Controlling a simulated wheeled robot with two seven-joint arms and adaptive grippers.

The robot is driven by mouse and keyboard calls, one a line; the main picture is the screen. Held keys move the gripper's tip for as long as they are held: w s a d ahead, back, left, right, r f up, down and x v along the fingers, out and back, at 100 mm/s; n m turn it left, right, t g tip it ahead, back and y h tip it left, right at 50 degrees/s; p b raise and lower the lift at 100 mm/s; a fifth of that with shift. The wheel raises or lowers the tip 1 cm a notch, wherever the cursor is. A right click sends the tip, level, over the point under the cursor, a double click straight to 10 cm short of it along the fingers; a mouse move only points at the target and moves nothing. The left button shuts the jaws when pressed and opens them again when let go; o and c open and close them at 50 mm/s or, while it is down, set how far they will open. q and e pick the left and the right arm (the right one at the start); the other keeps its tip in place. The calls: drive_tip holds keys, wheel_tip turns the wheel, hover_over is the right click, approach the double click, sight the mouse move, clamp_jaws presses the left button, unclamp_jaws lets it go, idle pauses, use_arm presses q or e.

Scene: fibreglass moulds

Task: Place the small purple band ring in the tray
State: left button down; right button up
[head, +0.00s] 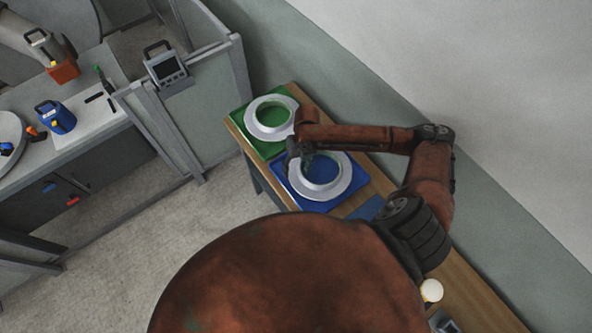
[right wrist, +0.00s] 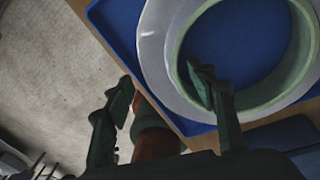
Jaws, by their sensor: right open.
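No clearly purple ring shows. A pale grey-white ring with a wide flange and raised collar (head: 343,188) lies on a blue tray (head: 318,206); the right wrist view shows the flange (right wrist: 152,50) and the tray (right wrist: 121,25) close up. A similar pale ring (head: 256,133) lies on a green tray (head: 238,119) behind it. My right gripper (head: 302,160) is open over the left side of the blue tray's ring. In the right wrist view my right gripper (right wrist: 162,82) has one finger across the ring's opening and the other outside the tray's edge. My left gripper is not visible.
The trays stand on a narrow wooden table (head: 376,190) along the wall. A small pale round thing (head: 432,291) lies nearer on it. A grey partition (head: 205,125) stands left of the table. A workbench with a blue container (head: 60,118) is farther left. Floor (head: 190,225) between is clear.

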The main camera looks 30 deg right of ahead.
wheel_tip(320, 180, up, 9)
drive_tip(key=d+p, duration=0.1)
drive_tip(key=p, duration=0.7)
drive_tip(key=shift+w+d+r, duration=0.15)
drive_tip(key=shift+w+d, duration=0.15)
drive_tip(key=shift+c, duration=0.2)
